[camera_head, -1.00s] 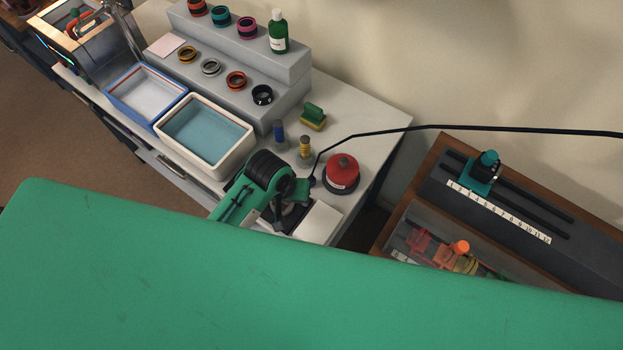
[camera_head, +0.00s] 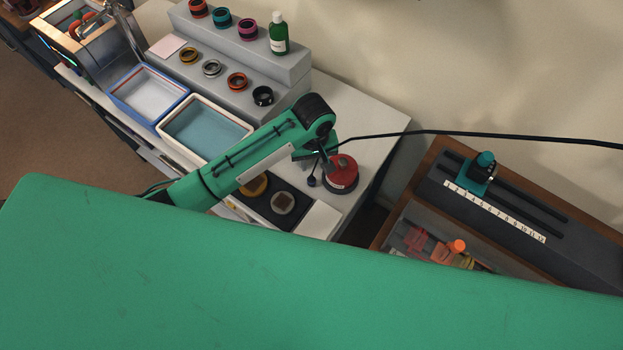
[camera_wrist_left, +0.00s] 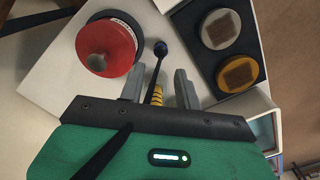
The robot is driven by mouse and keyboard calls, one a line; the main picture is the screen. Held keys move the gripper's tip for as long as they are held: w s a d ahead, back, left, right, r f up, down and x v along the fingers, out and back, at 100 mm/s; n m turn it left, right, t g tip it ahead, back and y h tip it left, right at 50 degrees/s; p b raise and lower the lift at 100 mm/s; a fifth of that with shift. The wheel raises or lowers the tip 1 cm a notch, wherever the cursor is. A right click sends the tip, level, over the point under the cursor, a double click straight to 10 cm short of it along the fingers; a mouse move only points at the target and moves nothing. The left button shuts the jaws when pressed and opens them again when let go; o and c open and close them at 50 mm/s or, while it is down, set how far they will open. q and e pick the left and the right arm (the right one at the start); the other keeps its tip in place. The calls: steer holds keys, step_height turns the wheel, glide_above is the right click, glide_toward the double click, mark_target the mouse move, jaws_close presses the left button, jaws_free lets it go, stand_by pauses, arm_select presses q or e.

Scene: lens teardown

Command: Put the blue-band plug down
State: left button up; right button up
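I cannot make out the blue-band plug in either view now. My left arm covers the part of the bench where a small blue piece stood earlier. My left gripper (camera_wrist_left: 160,88) shows in the left wrist view with its two grey fingers apart. A yellow-banded piece (camera_wrist_left: 157,97) shows between the fingers, with gaps beside it, and does not look gripped. In the head view the gripper (camera_head: 322,160) is by the red round pot (camera_head: 341,174), mostly hidden by its wrist. My right gripper is not in view.
A dark tray (camera_head: 264,208) holds round pieces; it also shows in the left wrist view (camera_wrist_left: 243,42). A cream basin (camera_head: 178,151) and stepped grey rack (camera_head: 291,66) stand beyond.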

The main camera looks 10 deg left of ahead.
arm_select(q)
glide_above(311, 180)
steer(key=f, duration=0.5)
steer(key=shift+s+d+p, duration=0.15)
steer(key=shift+d+p, duration=0.2)
steer(key=shift+p, duration=0.05)
steer(key=shift+a+f+p, duration=0.1)
steer(key=shift+f+p, duration=0.2)
steer(key=shift+f, duration=0.15)
step_height(311, 180, down, 3)
steer(key=shift+a+f+p, duration=0.1)
steer(key=shift+a+p, duration=0.05)
steer(key=shift+p, duration=0.55)
steer(key=shift+f, duration=0.65)
jaws_close()
